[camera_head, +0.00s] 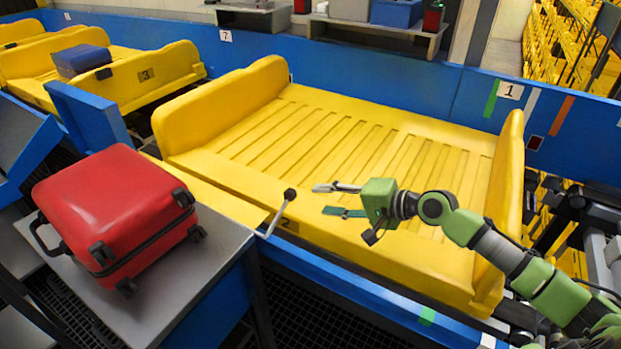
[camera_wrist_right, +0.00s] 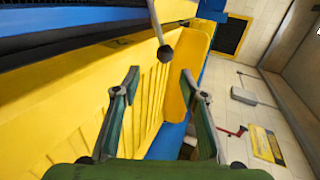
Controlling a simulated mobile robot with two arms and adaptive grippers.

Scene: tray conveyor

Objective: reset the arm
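My right gripper (camera_head: 338,200) is open and empty in the head view, held over the front part of the large yellow tray (camera_head: 400,133). Its green arm comes in from the lower right. In the right wrist view the two fingers of the right gripper (camera_wrist_right: 160,100) stand wide apart with nothing between them. A lever with a dark knob (camera_head: 290,194) stands just left of the fingertips, apart from them; the knob also shows beyond the fingers in the wrist view (camera_wrist_right: 165,52). My left gripper does not show in either view.
A red suitcase (camera_head: 118,212) lies on a grey-topped table (camera_head: 215,243) at the left. A dark blue case (camera_head: 82,60) sits in another yellow tray (camera_head: 150,85) at the back left. A blue wall (camera_head: 390,72) runs behind the trays. The large tray is empty.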

